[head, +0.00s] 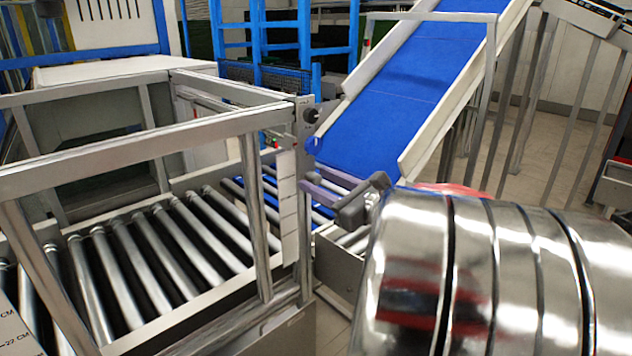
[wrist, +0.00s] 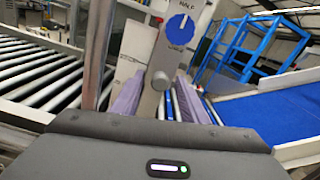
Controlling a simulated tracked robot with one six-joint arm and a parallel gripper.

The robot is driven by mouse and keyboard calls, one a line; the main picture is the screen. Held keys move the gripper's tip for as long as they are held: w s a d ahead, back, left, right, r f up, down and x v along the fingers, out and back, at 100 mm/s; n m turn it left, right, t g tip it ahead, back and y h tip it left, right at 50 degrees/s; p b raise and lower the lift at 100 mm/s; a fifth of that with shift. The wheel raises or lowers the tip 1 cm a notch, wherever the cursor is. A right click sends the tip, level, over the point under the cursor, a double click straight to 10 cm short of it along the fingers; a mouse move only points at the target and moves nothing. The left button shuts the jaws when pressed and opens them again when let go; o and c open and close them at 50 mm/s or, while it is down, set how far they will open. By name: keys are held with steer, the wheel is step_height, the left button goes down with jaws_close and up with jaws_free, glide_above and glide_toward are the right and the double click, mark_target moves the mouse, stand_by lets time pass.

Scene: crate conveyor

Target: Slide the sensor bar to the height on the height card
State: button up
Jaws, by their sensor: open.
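My gripper (head: 314,184) is open, its purple fingers pointing left at a grey upright post beside the roller conveyor. In the wrist view a grey arm with a round end (wrist: 160,80) appears between the spread fingers (wrist: 165,98); I cannot tell whether they touch it. A white strip with marks (head: 288,205) runs down the post. A slim bar with small red and green lights (head: 268,141) runs back from the post and may be the sensor bar; the frame partly hides it. A card edge reading "22 CM" (head: 12,335) is cut off at the lower left.
A dark knob (head: 310,115) is on the plate atop the post; a blue dial (wrist: 181,28) shows under "HALF" in the wrist view. Metal rails frame the roller conveyor (head: 150,250). A blue sloping belt (head: 390,105) rises behind my gripper.

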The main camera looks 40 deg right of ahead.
jaws_close()
stand_by(0.4)
